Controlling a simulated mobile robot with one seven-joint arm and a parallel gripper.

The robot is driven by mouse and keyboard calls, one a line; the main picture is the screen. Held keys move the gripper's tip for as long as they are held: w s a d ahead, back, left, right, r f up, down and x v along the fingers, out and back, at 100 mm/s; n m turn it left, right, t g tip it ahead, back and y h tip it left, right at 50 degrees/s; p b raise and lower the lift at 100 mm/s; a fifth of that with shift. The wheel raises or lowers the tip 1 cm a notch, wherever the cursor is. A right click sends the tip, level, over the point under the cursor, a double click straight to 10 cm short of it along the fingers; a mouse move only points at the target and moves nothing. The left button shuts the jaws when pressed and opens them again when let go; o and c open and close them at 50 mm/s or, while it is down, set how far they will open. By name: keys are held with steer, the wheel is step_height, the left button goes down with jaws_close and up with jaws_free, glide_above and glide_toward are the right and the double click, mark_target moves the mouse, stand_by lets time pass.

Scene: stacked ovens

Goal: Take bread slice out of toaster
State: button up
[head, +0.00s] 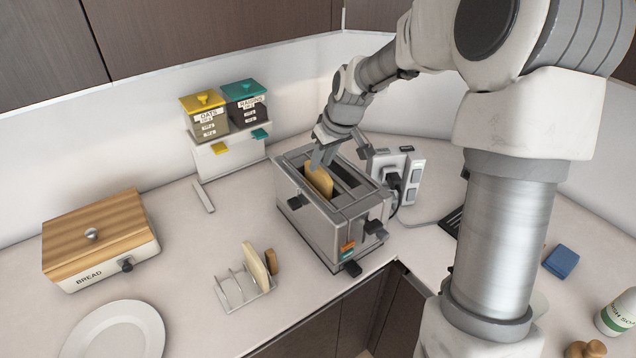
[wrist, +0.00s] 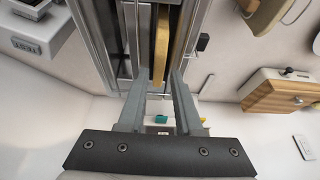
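A tan bread slice (head: 319,180) stands upright in the near left slot of the grey metal toaster (head: 346,221), its upper part showing above the slot. It also shows in the wrist view (wrist: 162,38), edge-on. My gripper (head: 323,157) is just above the toaster, at the far end of the slice. In the wrist view, its two fingers (wrist: 159,76) are apart, one on each side of the slice's end, with gaps visible beside the slice. The other toaster slot looks empty. The slice's lower part is hidden inside the toaster.
A toast rack (head: 236,288) holding slices stands left of the toaster. A bread box (head: 104,264) and white plate (head: 113,334) are farther left. Labelled canisters (head: 206,117) stand behind on a shelf. A wall socket with a plug (head: 398,178) is right of the toaster.

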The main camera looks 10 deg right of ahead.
mark_target(319, 167)
steer(key=shift+x, duration=1.9)
steer(key=shift+c, duration=0.3)
jaws_close()
